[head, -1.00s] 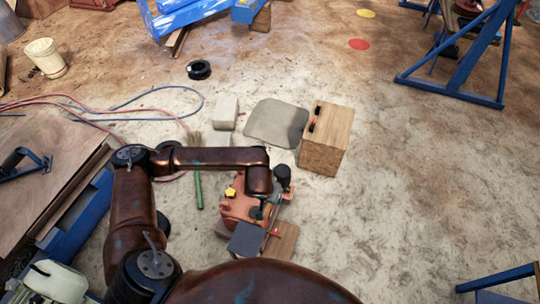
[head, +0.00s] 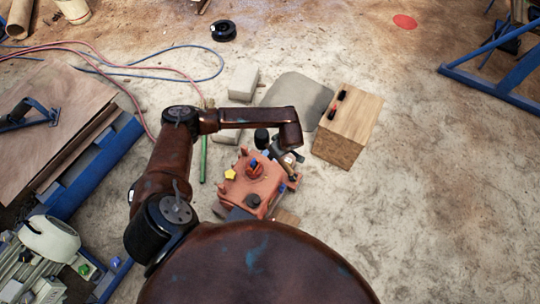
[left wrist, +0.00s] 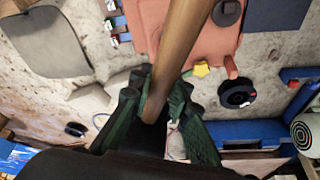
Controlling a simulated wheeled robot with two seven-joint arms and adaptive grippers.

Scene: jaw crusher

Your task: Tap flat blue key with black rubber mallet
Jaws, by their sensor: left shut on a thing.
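My left gripper (head: 284,159) is over the far right side of the orange-red crusher model (head: 268,190). In the left wrist view, the gripper (left wrist: 160,105) is shut on the mallet's brown wooden handle (left wrist: 180,45), which runs up out of the picture. A black cylinder (head: 262,137) beside the gripper looks like the rubber mallet head; its join to the handle is hidden. Small blue pieces (left wrist: 117,20) sit along the crusher's edge in the wrist view. Another small blue piece (head: 253,164) shows on its top. I cannot tell which is the flat blue key. My right gripper is out of view.
A yellow pentagon (head: 231,174) is on the crusher's left side. A wooden box (head: 347,128), grey slab (head: 300,99) and pale block (head: 243,82) stand beyond it. A green rod (head: 203,158) lies left.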

